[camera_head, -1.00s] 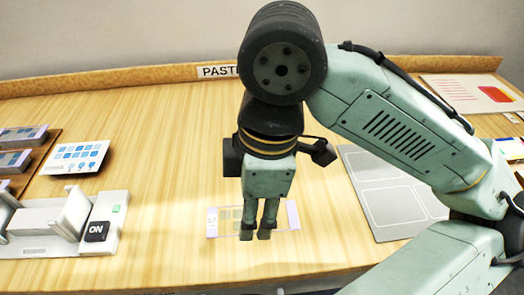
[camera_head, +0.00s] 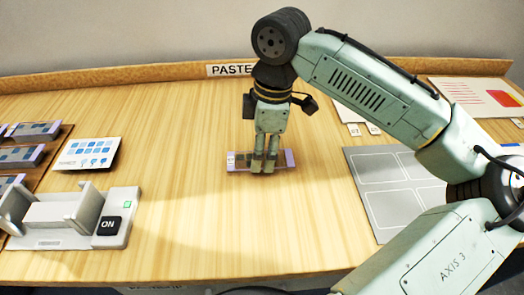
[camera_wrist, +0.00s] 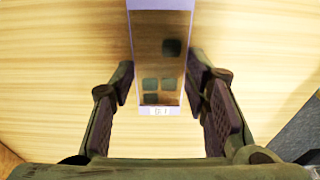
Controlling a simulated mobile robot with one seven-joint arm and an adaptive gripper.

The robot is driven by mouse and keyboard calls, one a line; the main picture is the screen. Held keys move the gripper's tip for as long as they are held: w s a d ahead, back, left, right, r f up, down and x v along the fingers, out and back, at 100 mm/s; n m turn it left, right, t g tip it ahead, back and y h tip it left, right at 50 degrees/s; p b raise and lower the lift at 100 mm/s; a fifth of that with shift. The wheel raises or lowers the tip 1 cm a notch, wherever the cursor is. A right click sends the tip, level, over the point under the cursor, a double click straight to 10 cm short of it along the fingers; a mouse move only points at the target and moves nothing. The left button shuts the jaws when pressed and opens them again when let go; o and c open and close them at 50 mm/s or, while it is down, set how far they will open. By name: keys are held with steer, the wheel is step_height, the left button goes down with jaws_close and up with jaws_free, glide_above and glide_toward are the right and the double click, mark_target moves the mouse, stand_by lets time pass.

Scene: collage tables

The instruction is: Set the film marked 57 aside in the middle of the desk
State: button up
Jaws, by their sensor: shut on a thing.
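A flat film strip (camera_head: 290,160) with pale purple ends and dark square frames is at my gripper's fingertips, over the middle of the desk. My gripper (camera_head: 263,168) points down and is shut on this film, whose ends stick out left and right. In the wrist view the film (camera_wrist: 160,60) lies between the two fingers (camera_wrist: 161,78), with a small white label at its near end. The label's number is too small to read surely. Whether the film touches the desk or hangs just above it, I cannot tell.
A white device (camera_head: 122,200) with an ON button stands at left, beside a card of blue squares (camera_head: 105,154) and a brown rack (camera_head: 52,142) with several films. A grey panelled sheet (camera_head: 358,158) lies at right. Bare desk (camera_head: 200,225) surrounds the held film.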

steer(key=shift+f, duration=0.65)
steer(key=shift+f, duration=0.2)
steer(key=o, duration=1)
steer(key=shift+r, duration=0.1)
steer(key=r, duration=0.4)
steer(key=d+r, duration=0.1)
steer(key=r, duration=0.7)
steer(key=shift+d+r, duration=0.1)
steer(key=shift+d, duration=0.15)
